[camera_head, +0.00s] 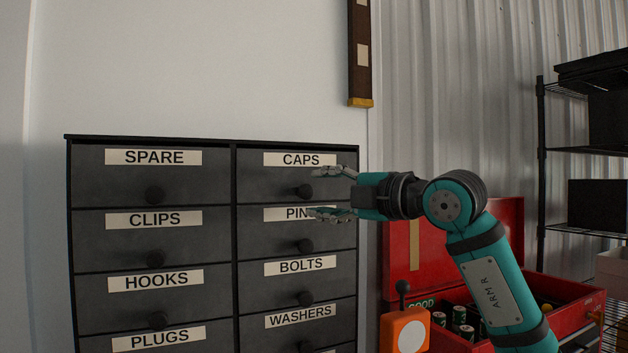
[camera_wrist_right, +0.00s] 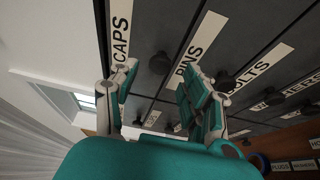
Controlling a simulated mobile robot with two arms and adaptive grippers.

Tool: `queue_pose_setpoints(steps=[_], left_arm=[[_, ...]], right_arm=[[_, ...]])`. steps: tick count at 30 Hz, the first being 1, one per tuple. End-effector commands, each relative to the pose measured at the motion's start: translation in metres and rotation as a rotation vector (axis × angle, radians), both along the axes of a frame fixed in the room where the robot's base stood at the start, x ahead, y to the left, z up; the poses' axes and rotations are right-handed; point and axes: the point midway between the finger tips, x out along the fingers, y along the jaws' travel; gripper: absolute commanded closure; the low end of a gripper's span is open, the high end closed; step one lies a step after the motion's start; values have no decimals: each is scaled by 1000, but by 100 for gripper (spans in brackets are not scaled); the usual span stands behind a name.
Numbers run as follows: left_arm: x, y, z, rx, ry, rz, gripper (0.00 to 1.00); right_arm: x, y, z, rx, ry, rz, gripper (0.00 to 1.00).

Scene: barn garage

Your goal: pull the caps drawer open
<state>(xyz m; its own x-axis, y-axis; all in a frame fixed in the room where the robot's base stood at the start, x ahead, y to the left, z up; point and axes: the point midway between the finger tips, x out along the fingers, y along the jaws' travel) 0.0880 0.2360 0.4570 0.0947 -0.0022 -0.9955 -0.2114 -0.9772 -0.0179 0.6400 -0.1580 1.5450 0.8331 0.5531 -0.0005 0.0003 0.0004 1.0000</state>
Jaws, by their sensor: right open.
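The caps drawer (camera_head: 258,187) is the top drawer of the right column in the dark cabinet, and its front is flush with its neighbours, so it is shut. Its round dark knob (camera_head: 304,191) sits below the CAPS label; in the wrist view the knob (camera_wrist_right: 160,63) shows just beyond and between the fingertips. My right gripper (camera_head: 318,192) comes in from the right, fingers spread, one above the knob's height and one below it. The fingers are open and empty. Whether the knob lies fully between them in depth is unclear. My left gripper is not in view.
The pins drawer (camera_head: 262,235) is directly below, its label partly covered by my lower finger. The spare drawer (camera_head: 115,187) is to the left. A red toolbox (camera_head: 400,250) and an orange object (camera_head: 388,333) stand right of the cabinet. A wire shelf (camera_head: 541,150) is far right.

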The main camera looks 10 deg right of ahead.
Motion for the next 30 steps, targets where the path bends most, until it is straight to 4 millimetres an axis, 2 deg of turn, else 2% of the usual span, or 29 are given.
queue_pose_setpoints(steps=[1,6,17,27,30], left_arm=[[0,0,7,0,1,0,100],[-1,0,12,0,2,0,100],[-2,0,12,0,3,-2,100],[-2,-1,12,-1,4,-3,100],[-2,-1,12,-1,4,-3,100]], right_arm=[[7,5,3,1,3,1,52],[20,13,1,1,1,0,52],[23,15,-1,0,0,0,53],[23,15,0,0,0,-1,98],[23,15,-1,0,0,-1,100]])
